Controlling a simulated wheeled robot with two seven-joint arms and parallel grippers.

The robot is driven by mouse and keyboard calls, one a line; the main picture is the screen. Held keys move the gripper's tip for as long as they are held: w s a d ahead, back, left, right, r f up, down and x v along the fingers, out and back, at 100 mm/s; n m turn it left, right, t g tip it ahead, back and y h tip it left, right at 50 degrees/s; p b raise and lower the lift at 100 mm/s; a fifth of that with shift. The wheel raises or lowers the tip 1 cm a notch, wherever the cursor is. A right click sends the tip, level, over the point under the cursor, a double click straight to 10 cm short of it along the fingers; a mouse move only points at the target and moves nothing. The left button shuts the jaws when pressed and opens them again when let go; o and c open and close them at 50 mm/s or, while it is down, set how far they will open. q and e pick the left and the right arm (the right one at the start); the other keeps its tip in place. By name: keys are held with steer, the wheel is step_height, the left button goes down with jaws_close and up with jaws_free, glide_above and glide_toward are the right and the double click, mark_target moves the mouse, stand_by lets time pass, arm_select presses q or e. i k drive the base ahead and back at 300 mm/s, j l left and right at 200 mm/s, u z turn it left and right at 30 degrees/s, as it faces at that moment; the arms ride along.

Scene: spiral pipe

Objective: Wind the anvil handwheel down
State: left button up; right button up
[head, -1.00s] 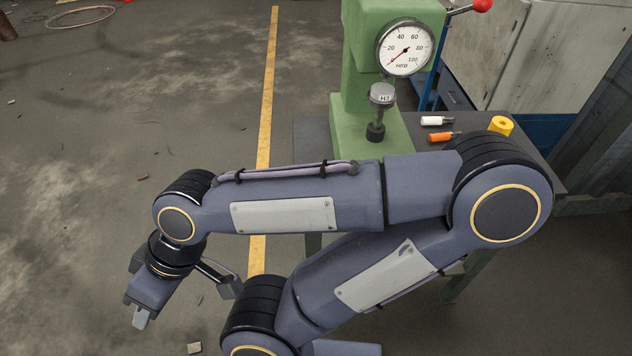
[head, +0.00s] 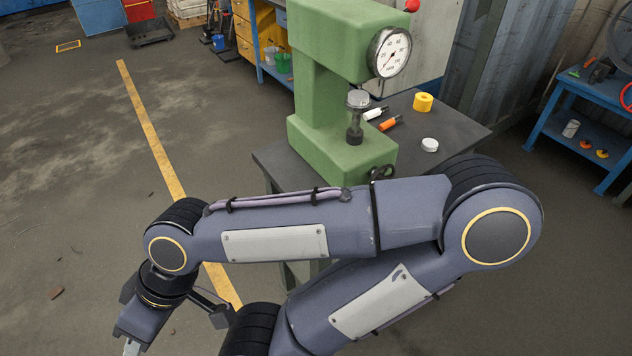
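The green hardness tester (head: 310,95) stands on a dark bench, its round dial (head: 390,52) facing right. The anvil (head: 354,128), a dark post with a pale disc-shaped top, stands in the tester's throat. A dark wheel-like part (head: 381,171), probably the handwheel, shows at the foot of the tester, partly behind my arm. One arm, which looks like my right, is folded across the lower view. Its gripper (head: 132,346) hangs at the bottom left, cut by the frame edge, far from the wheel and touching nothing visible. Its opening is unclear. My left gripper is out of view.
A blue side table (head: 575,135) stands right. Open floor lies left, with a yellow line (head: 150,140).

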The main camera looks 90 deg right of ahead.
mark_target(378, 176)
steer(key=i+l+z, duration=0.15)
steer(key=z, duration=0.3)
steer(key=i+z, duration=0.2)
steer(key=z, duration=0.25)
steer(key=i+z, duration=0.2)
steer(key=z, duration=0.3)
steer(key=i+z, duration=0.15)
steer(key=z, duration=0.3)
steer(key=i+j+z, duration=0.15)
steer(key=z, duration=0.3)
steer(key=i+j+z, duration=0.15)
steer(key=z, duration=0.3)
steer(key=i+z, duration=0.2)
steer(key=z, duration=0.3)
steer(key=i+z, duration=0.15)
steer(key=z, duration=0.35)
steer(key=i+j+z, duration=0.1)
steer(key=z, duration=0.35)
steer(key=i+j+z, duration=0.2)
steer(key=z, duration=0.3)
